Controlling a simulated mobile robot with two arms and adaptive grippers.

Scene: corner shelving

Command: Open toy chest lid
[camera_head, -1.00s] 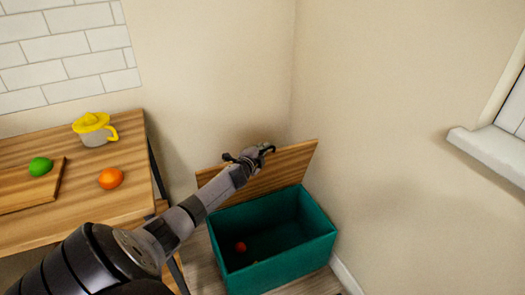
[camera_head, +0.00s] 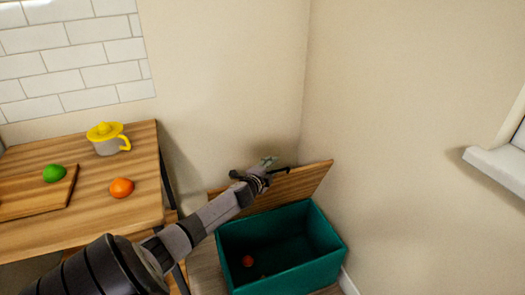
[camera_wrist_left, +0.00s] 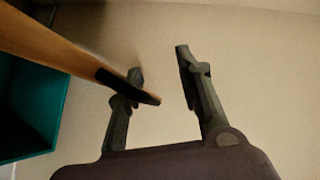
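The teal toy chest (camera_head: 285,275) stands in the corner with its wooden lid (camera_head: 305,183) raised and tilted back toward the wall. My left gripper (camera_head: 272,165) is at the lid's upper edge. In the left wrist view the gripper (camera_wrist_left: 158,62) has its fingers apart. The lid (camera_wrist_left: 50,45) comes in from the left, and its dark handle (camera_wrist_left: 125,85) crosses the left finger, ending in the gap. I cannot tell whether they touch. The chest (camera_wrist_left: 25,105) shows at the left. My right gripper is not in view.
A wooden table (camera_head: 95,220) stands left of the chest with a cutting board (camera_head: 30,200), a green lime (camera_head: 54,173), an orange (camera_head: 121,188) and a yellow-topped juicer (camera_head: 108,139). Walls close in behind and right. A window sill (camera_head: 495,168) juts out at right.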

